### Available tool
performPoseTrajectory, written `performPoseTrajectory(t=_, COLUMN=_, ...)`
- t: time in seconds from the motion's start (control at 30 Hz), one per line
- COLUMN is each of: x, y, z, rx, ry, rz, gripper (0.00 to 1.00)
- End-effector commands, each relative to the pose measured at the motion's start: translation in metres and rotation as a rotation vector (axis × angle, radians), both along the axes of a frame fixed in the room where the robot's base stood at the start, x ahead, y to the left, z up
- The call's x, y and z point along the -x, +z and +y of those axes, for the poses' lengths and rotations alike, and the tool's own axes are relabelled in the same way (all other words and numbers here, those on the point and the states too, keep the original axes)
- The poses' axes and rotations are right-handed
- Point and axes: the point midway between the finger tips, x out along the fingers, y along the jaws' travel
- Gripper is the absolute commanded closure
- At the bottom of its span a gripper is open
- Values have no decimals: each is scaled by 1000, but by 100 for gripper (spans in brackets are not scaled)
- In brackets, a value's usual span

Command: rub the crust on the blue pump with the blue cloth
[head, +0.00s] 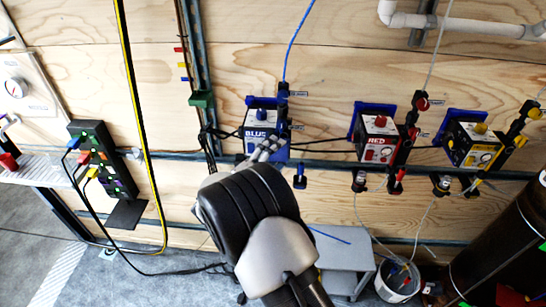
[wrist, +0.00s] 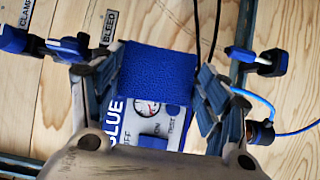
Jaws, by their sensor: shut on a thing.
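The blue pump (head: 262,117) is a white-fronted box with a blue body and the label BLUE, fixed to the plywood wall. My gripper (head: 268,146) is at the pump's lower front in the head view. In the wrist view my gripper (wrist: 160,80) is shut on the blue cloth (wrist: 158,72), a square blue pad between its fingers. The cloth is in front of the pump face (wrist: 145,125), covering part of it, with the gauge and a blue switch showing below. I cannot tell whether it touches. No crust shows; the cloth may hide it.
A red pump (head: 378,140) and a yellow pump (head: 472,145) are mounted to the right. Black and blue valve fittings (wrist: 262,62) flank the blue pump. A bucket (head: 398,280), a grey stool (head: 342,250) and a dark cylinder (head: 510,240) stand below.

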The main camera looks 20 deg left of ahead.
Motion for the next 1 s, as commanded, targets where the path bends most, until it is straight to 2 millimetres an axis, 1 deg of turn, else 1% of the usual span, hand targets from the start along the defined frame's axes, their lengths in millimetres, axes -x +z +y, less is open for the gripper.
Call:
performPoseTrajectory(t=0.3, x=-8, y=-1, z=-28, rx=1, ry=-1, rz=0, gripper=50)
performPoseTrajectory(t=0.5, x=-9, y=0, z=-35, rx=0, ry=0, rz=1, gripper=50)
performPoseTrajectory(t=0.77, x=-12, y=-1, z=-34, rx=-2, ry=0, rz=-1, gripper=50)
performPoseTrajectory(t=0.87, x=-11, y=-1, z=-28, rx=-2, ry=3, rz=-3, gripper=50)
performPoseTrajectory(t=1.0, x=-7, y=-1, z=-16, rx=-3, ry=4, rz=-3, gripper=50)
